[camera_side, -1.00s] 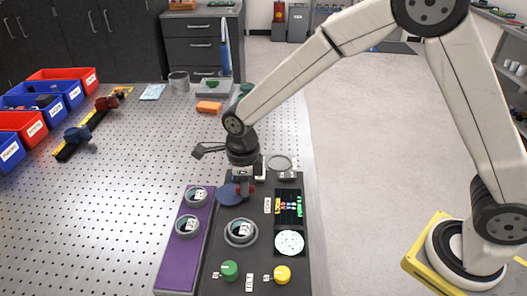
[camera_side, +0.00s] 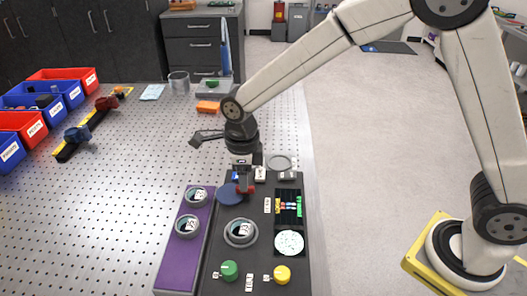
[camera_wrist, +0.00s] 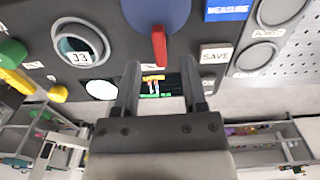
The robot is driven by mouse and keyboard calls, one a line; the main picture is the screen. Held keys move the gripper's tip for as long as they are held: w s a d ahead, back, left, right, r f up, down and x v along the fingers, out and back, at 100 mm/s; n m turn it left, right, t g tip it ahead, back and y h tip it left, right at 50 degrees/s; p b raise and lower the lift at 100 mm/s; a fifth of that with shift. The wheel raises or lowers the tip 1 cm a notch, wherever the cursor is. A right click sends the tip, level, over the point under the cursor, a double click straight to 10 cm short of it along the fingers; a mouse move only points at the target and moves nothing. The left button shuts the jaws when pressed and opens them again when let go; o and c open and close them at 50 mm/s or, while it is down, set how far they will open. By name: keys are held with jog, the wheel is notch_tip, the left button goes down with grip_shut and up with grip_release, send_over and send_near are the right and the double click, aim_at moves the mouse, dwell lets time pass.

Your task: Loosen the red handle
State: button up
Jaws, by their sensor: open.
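The red handle (camera_wrist: 159,45) is a short bar at the edge of a round blue disc (camera_wrist: 155,8) on the dark panel. In the side view, the red handle (camera_side: 248,189) shows at the right edge of the blue disc (camera_side: 229,194), partly hidden by my gripper (camera_side: 243,184). In the wrist view, my gripper (camera_wrist: 160,66) is open, with its two fingers apart and nothing between them. The handle lies just ahead of the fingertips, about midway between them. I cannot tell whether either finger touches it.
The dark panel (camera_side: 213,262) also bears a green knob (camera_side: 229,271), a yellow knob (camera_side: 282,274) and a ringed gauge (camera_side: 240,232). A purple panel (camera_side: 178,265) adjoins on the left. Blue and red bins (camera_side: 62,74) stand far left. The perforated table (camera_side: 115,200) is largely clear between.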

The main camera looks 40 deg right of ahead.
jog(key=shift+r, duration=2.5)
jog(key=s+d+f+n+t, duration=0.1)
jog(key=s+d+n, duration=0.5)
jog(key=n, duration=0.7)
jog(key=s+d+f+n+t, duration=0.1)
jog(key=s+d+f+n, duration=0.2)
jog(key=s+d+n, duration=0.4)
jog(key=d+n, duration=0.3)
jog(key=n, duration=0.3)
jog(key=shift+s+f+n+t, duration=0.3)
jog(key=shift+f, duration=0.05)
